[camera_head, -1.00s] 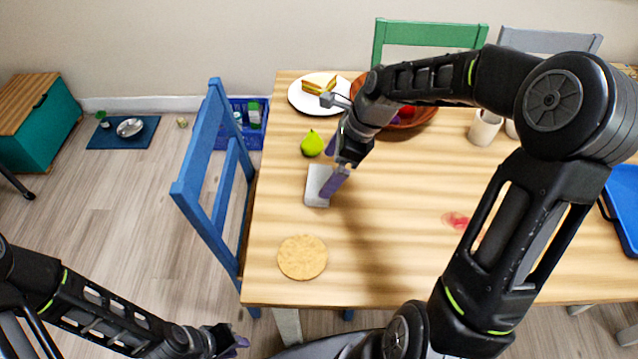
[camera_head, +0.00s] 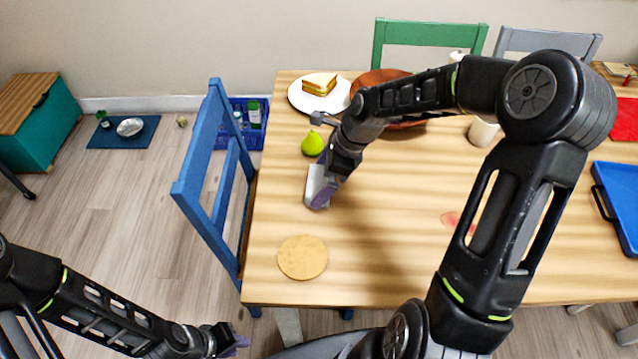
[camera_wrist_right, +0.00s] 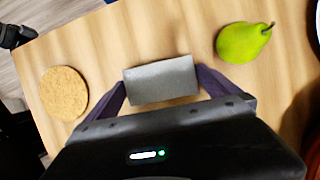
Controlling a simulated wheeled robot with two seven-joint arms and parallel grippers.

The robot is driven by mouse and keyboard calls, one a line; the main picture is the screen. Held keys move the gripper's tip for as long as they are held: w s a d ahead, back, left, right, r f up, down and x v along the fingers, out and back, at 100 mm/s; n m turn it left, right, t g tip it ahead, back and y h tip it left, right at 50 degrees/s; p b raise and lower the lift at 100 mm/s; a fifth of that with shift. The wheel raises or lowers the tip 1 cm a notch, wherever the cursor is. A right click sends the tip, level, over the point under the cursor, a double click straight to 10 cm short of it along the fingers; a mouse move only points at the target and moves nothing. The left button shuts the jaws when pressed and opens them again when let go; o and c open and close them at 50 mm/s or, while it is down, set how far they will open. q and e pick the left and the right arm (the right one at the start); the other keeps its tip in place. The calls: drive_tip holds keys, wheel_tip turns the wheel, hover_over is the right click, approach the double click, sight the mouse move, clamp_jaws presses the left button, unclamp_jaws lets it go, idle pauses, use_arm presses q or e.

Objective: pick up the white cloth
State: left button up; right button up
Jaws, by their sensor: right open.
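The white cloth (camera_head: 316,187) is a small folded rectangle lying on the table, left of the table's middle. In the right wrist view the cloth (camera_wrist_right: 161,81) looks grey and sits between the two purple fingers. My right gripper (camera_head: 322,182) is over the cloth and partly hides it; in the wrist view the gripper (camera_wrist_right: 162,90) is open with one finger at each end of the cloth. I cannot tell whether the fingers touch it. My left gripper (camera_head: 236,342) is low at the bottom left, off the table, and its jaws are too small to judge.
On the wooden table (camera_head: 400,265), a green pear (camera_head: 313,144) is behind the cloth and a round cork mat (camera_head: 302,257) in front. A plate (camera_head: 299,98) with a sandwich (camera_head: 319,84) and a brown bowl (camera_head: 372,82) stand further back. A blue chair (camera_head: 205,165) is at the left edge.

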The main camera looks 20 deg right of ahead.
sight(321, 181)
drive_tip(key=shift+c, duration=0.4)
drive_tip(key=c, duration=0.9)
drive_tip(key=shift+r, duration=0.1)
wheel_tip(321, 181, up, 10)
drive_tip(key=shift+f, duration=0.1)
